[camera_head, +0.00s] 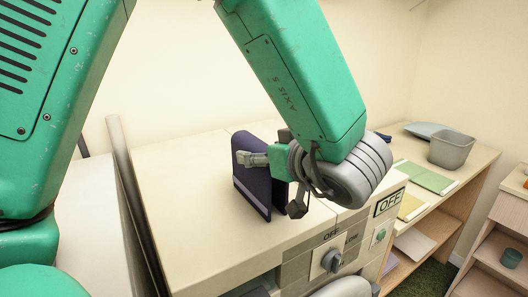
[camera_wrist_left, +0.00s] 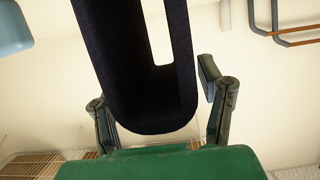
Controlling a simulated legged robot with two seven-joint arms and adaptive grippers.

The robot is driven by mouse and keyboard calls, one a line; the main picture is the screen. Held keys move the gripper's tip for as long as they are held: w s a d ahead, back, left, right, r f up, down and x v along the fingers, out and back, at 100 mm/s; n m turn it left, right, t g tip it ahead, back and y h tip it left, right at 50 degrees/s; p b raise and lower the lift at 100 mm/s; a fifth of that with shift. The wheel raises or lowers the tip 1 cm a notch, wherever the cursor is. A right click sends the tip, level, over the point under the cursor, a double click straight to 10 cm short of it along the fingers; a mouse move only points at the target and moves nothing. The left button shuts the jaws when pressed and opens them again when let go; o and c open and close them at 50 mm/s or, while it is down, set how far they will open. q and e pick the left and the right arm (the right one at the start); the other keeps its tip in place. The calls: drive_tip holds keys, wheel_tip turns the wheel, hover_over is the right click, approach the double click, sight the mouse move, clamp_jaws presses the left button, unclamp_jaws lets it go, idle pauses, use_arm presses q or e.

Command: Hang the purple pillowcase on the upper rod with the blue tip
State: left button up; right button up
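The dark purple pillowcase (camera_head: 252,190) stands upright, folded, on or just above the cream machine top in the head view. In the left wrist view the pillowcase (camera_wrist_left: 150,105) shows as a dark U-shaped fold between the fingers. My left gripper (camera_head: 266,152) is at its upper part, one finger on the near side. In the left wrist view my left gripper (camera_wrist_left: 160,100) has its fingers spread on either side of the cloth, with small gaps showing. Rods with blue-grey and orange parts (camera_wrist_left: 287,37) show at upper right there; which tip is blue is unclear. My right gripper is out of view.
The cream machine top (camera_head: 190,215) has free room left of the pillowcase. A dial (camera_head: 331,261) and OFF labels are on its front.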

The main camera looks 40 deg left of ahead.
use_arm(q)
drive_tip(key=shift+d, duration=0.1)
drive_tip(key=shift+d+r, duration=0.15)
drive_tip(key=shift+d, duration=0.1)
drive_tip(key=v, duration=1.1)
drive_tip(key=shift+s, duration=0.15)
